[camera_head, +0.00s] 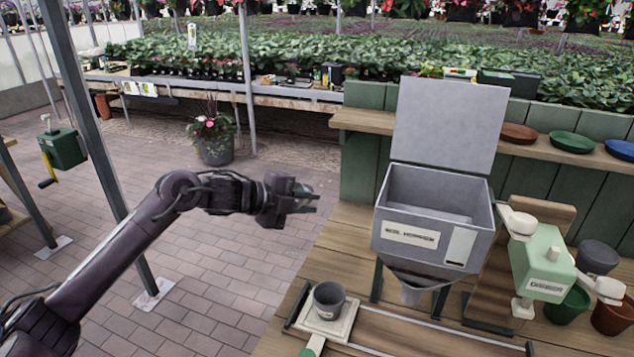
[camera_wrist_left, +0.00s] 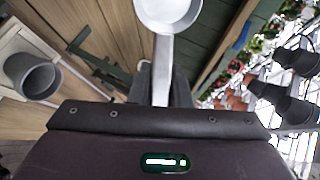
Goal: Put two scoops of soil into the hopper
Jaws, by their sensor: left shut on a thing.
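The grey soil hopper (camera_head: 405,236) stands on the wooden bench with its lid (camera_head: 450,125) raised. Its visible inside is bare grey. My left gripper (camera_head: 302,195) is left of the hopper, apart from it, over the brick floor side. In the left wrist view, that gripper (camera_wrist_left: 162,80) is shut on the handle of a pale metal scoop (camera_wrist_left: 161,50). The scoop's round bowl is at the top edge of that view, partly cut off, and its visible inside looks pale with no soil. The scoop can hardly be made out in the head view. No soil is recognisable. My right gripper is not in view.
A dark grey pot (camera_head: 328,297) sits on a pale square plate below the hopper's left side. A green dibber machine (camera_head: 541,262) stands right of the hopper, with several pots beside it. Coloured saucers (camera_head: 571,141) line the back shelf. A metal post stands at left.

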